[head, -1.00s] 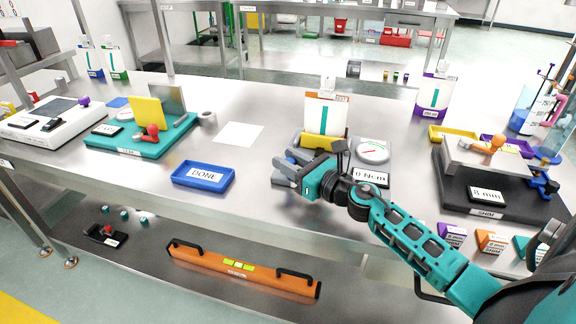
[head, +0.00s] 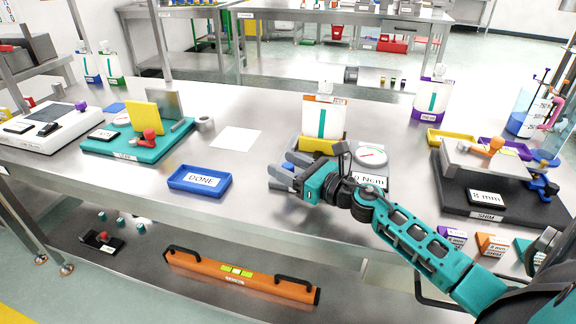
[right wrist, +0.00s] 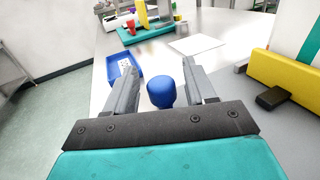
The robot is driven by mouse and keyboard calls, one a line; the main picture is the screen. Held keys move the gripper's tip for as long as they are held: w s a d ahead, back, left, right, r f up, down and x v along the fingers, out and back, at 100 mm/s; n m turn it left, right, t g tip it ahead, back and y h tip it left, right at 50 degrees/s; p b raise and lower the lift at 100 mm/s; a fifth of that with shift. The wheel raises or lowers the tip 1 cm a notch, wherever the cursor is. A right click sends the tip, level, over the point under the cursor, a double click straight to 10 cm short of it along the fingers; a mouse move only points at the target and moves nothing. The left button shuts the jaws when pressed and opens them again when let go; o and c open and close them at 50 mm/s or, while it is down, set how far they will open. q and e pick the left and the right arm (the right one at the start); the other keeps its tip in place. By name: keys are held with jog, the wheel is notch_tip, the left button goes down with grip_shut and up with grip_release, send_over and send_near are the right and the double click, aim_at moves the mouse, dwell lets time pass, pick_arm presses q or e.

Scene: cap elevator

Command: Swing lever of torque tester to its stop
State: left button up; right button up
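The torque tester shows in the head view as a grey base with a round dial gauge (head: 371,157), a yellow block (head: 320,146) and a label reading "0 Ncm" (head: 370,181). My right gripper (head: 284,178) is at the tester's left front side and partly hides it. In the right wrist view, a blue knob (right wrist: 161,92), apparently on the tester's lever, stands between the two grey fingers of my right gripper (right wrist: 163,70). The fingers are apart, with small gaps beside the knob. The lever's arm is hidden. My left gripper is not in view.
A blue "DONE" tray (head: 200,182) and a white sheet (head: 236,139) lie left of the tester. A white and orange pack (head: 324,120) stands behind the yellow block. A black "SHIM" fixture (head: 486,207) stands to the right. The table between tray and tester is clear.

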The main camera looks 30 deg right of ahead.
jog(key=shift+s+f, duration=0.1)
jog(key=shift+s, duration=0.15)
jog(key=b+v, duration=0.1)
jog(key=v, duration=1)
jog(key=shift+s+d+b, duration=0.1)
jog(key=shift+s+b, duration=0.2)
jog(key=shift+s+d, duration=0.15)
jog(key=shift+s, duration=0.25)
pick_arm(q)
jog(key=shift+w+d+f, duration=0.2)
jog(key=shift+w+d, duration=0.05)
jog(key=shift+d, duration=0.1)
